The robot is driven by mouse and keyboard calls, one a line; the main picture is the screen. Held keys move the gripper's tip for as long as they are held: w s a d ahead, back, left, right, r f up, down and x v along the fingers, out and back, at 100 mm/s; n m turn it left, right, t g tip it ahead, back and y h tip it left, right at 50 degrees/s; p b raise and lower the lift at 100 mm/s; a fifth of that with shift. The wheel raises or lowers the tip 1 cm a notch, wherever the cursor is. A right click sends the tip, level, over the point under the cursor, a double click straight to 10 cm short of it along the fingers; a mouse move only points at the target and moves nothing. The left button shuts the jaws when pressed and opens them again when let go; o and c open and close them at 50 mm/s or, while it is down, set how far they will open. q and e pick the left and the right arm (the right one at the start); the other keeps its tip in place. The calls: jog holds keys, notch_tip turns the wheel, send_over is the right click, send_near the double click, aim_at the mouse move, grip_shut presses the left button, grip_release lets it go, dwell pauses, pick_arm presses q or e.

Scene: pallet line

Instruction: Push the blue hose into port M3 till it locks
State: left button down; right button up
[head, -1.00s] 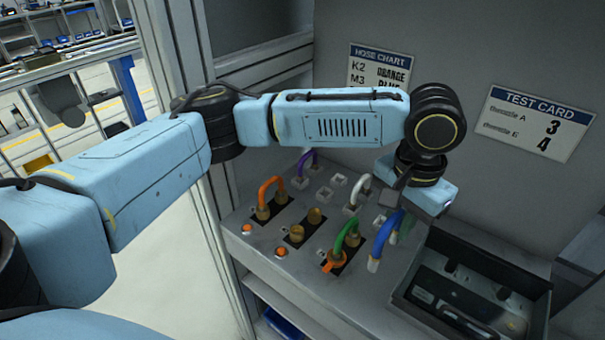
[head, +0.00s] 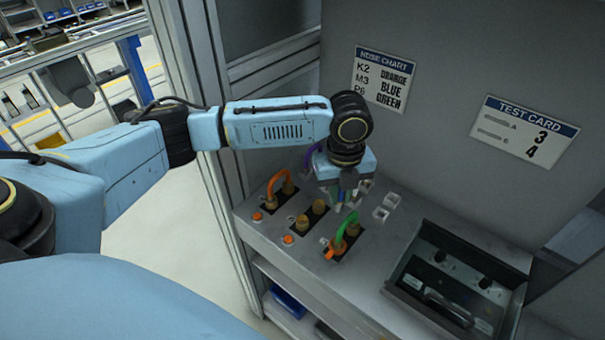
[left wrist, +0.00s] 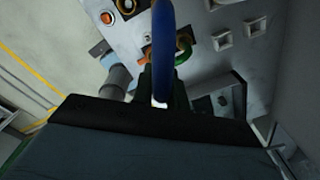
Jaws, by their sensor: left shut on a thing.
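My left gripper (head: 346,198) points down over the panel, behind the green hose and to the right of the middle pair of brass ports. It is shut on the blue hose (left wrist: 163,45), which arches up from between the fingers in the left wrist view. In the head view the blue hose is mostly hidden by the gripper. The middle brass ports (head: 312,212) are empty and stand between the orange hose (head: 279,180) and the green hose (head: 347,222). I cannot read their label. The hose chart (head: 383,80) pairs M3 with blue. My right gripper is not in view.
A purple hose (head: 308,158) stands behind, near my wrist. White sockets (head: 382,213) are to the right. An open dark case (head: 455,285) fills the right of the bench. A test card (head: 524,130) hangs on the wall.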

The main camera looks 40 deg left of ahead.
pick_arm(q)
jog(key=s+a+f+m+p, duration=0.1)
jog(key=a+m+p, duration=0.3)
jog(key=a+m, duration=0.65)
jog(key=shift+m, duration=0.95)
jog(key=shift+s+d+f+b, duration=0.1)
jog(key=shift+d+f+b, duration=0.2)
jog(key=shift+f+b, duration=1.05)
jog(key=shift+s+d+f+b, duration=0.1)
jog(key=shift+d+f+b, duration=0.2)
jog(key=shift+f+b, duration=1)
jog(key=shift+s+d+f+b, duration=0.1)
jog(key=shift+d+f+b, duration=0.2)
jog(key=shift+f+b, duration=1.05)
jog(key=shift+w+f+b, duration=0.1)
jog(key=shift+f+b, duration=0.35)
jog(key=shift+f, duration=0.4)
jog(key=shift+f, duration=0.5)
jog(key=c, duration=1.3)
grip_release()
